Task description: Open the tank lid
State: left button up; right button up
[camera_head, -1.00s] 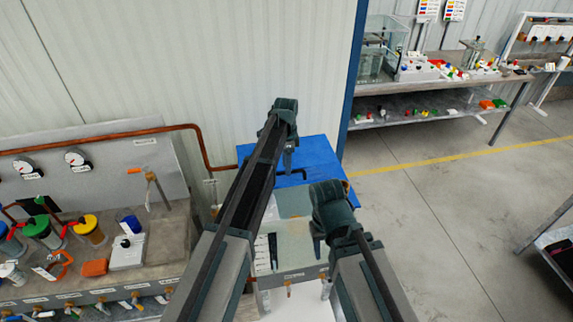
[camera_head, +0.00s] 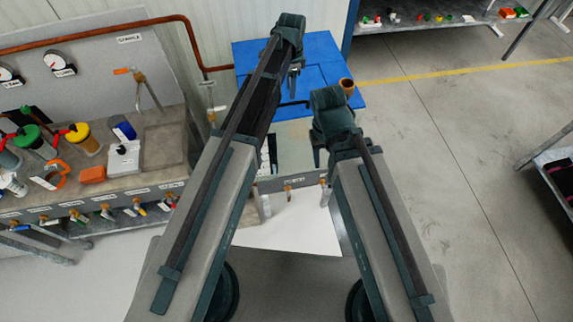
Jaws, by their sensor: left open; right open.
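The tank (camera_head: 295,145) stands in the middle of the head view, with pale see-through walls. A flat blue lid (camera_head: 325,52) with seams lies behind and above it in the picture; it looks flat, not raised. A dark handle (camera_head: 291,103) shows near the lid's front edge, partly covered by my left arm. My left gripper (camera_head: 293,84) is open and points down over the blue lid, close behind the handle; contact cannot be told. My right gripper (camera_head: 319,150) is open and hangs down at the tank's right side, largely hidden by its own wrist.
A brown cup (camera_head: 347,86) sits at the blue surface's right edge. A bench (camera_head: 165,147) with gauges, jars and valves stands at the left. A copper pipe (camera_head: 190,38) runs along the wall. The floor (camera_head: 455,150) to the right is clear, up to a shelf (camera_head: 555,160).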

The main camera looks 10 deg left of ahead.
aim_at(291, 103)
pick_arm(q)
jog(key=f+b, duration=0.1)
jog(key=s+f+t+b, duration=0.1)
jog(key=f, duration=0.1)
jog(key=s+f+t+b, duration=0.1)
jog(key=b, duration=0.1)
jog(key=shift+d+f+y, duration=0.25)
jog(key=shift+y, duration=0.05)
notch_tip(291, 103, up, 14)
jog(key=s+p, duration=0.2)
jog(key=p, duration=1.2)
jog(key=s+f+n+g+b, duration=0.1)
jog(key=s+f+n+b, duration=0.7)
jog(key=s+f+b, duration=0.9)
notch_tip(291, 103, down, 3)
jog(key=shift+s+d+r+g+y+b, duration=0.1)
jog(key=shift+s+d+g+y+b, duration=0.15)
jog(key=shift+b, duration=0.9)
jog(key=shift+s, duration=0.15)
